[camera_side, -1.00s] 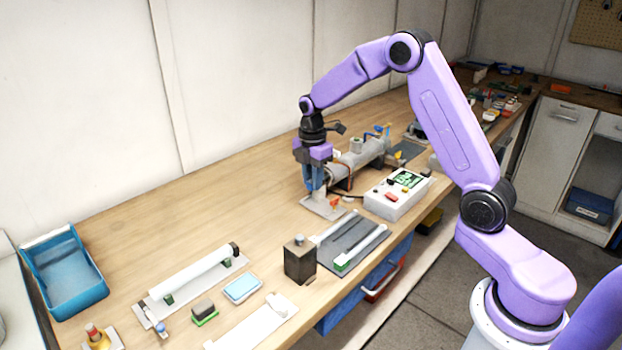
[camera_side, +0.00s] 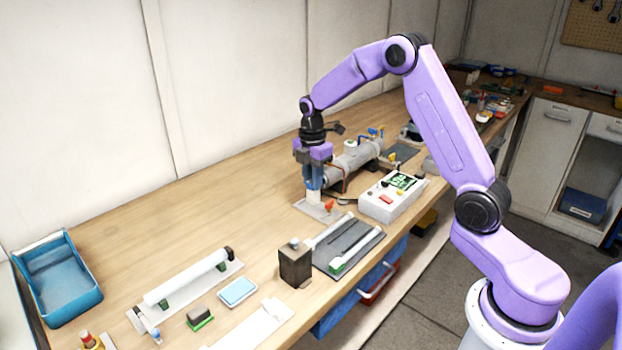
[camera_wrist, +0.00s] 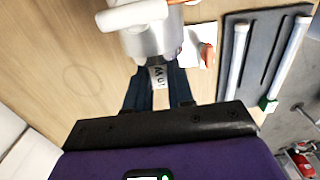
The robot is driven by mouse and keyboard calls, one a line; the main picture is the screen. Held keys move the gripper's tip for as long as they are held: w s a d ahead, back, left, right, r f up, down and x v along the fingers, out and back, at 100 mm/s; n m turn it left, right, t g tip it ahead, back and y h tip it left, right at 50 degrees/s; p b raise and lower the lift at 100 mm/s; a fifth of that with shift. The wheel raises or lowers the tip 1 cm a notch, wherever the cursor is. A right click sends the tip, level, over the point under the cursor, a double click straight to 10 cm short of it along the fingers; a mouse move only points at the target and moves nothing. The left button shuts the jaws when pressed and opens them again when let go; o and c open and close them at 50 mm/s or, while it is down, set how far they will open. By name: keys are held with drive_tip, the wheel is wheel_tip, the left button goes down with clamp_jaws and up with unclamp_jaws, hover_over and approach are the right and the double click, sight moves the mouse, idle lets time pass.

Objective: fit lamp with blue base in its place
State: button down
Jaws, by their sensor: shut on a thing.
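My gripper (camera_side: 314,188) points down over a pale plate (camera_side: 301,206) at the near end of the grey reactor cylinder (camera_side: 352,160). It is shut on a pale piece with dark lettering (camera_wrist: 158,76), which shows between the fingers in the wrist view. Below the fingers a white part (camera_side: 314,199) reaches down to the plate; whether they touch is unclear. I cannot make out a blue lamp base for certain. The reactor's silver body (camera_wrist: 152,42) is just beyond my fingers. A dark tray (camera_side: 348,246) holds two white tubes, one with a green base (camera_side: 337,267).
An orange part (camera_side: 330,205) sits close beside my gripper. A white control box (camera_side: 390,203) stands to the right. A dark block (camera_side: 295,265), a long white tube on a stand (camera_side: 187,277) and a blue bin (camera_side: 62,280) are toward the left. The back-left table is clear.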

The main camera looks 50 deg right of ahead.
drive_tip(key=shift+d, duration=0.15)
drive_tip(key=c, duration=0.9)
unclamp_jaws()
wheel_tip(320, 180, up, 18)
drive_tip(key=shift+f, duration=0.25)
drive_tip(key=shift+a, duration=0.2)
